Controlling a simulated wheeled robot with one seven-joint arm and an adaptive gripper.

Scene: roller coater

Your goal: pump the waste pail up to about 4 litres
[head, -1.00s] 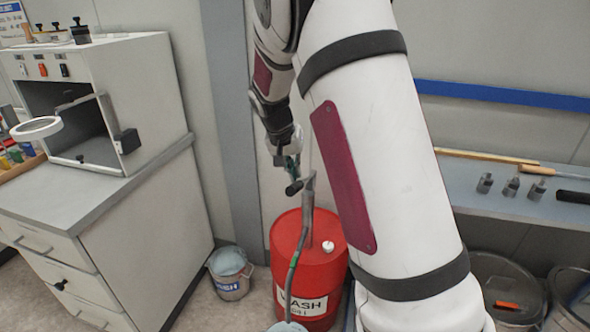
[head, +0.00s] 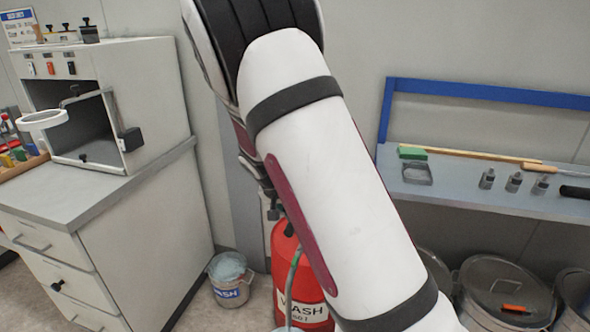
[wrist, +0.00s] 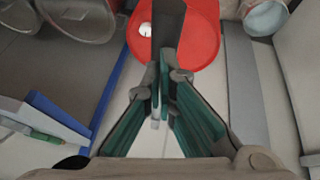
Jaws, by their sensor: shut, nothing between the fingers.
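The red drum (head: 286,262), labelled WASH, stands on the floor, partly hidden by my arm. A dark pump handle (head: 289,230) shows above it, and a greenish hose (head: 294,268) runs down its front. The hose reaches a pail rim (head: 287,329) cut off at the bottom edge; its fill level cannot be read. In the wrist view my gripper (wrist: 164,72) is shut and empty above the drum (wrist: 203,45). A dark bar (wrist: 167,18) extends beyond the fingertips; contact cannot be told. In the head view my arm mostly hides the gripper.
A pail labelled WASH (head: 230,282) with bluish contents stands left of the drum. A grey cabinet (head: 120,225) is further left. A shelf (head: 470,190) with a blue rail and small tools is right, with lidded bins (head: 495,280) below it.

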